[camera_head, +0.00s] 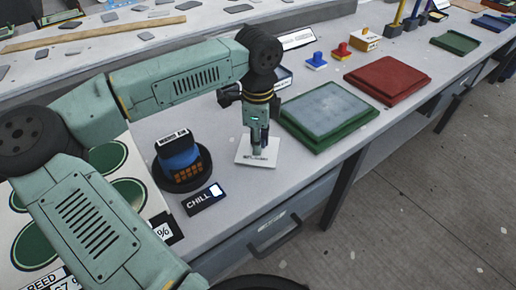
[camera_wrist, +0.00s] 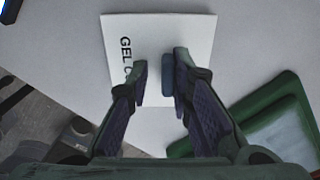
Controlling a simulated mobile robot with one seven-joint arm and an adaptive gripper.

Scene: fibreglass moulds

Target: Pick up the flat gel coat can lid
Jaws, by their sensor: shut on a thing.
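A white square plate (camera_head: 257,158) lies flat on the bench near its front edge. Its lettering starts "GEL C" in the wrist view (camera_wrist: 190,28), and the rest is hidden by my fingers. A narrow blue-grey piece with rounded ends (camera_wrist: 168,78) shows between my fingertips over the plate. It seems to be the gel coat can lid or a part of it. I cannot tell whether it is joined to the plate. My gripper (camera_wrist: 160,78) points down over the plate and is shut on this piece. In the head view my gripper (camera_head: 257,146) hides it.
A green mould (camera_head: 300,142) stands close to the right, with a red one (camera_head: 388,80) beyond it. A blue-and-black device (camera_head: 180,160) and a CHILL sign (camera_head: 204,198) are on the left. The bench edge runs close in front.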

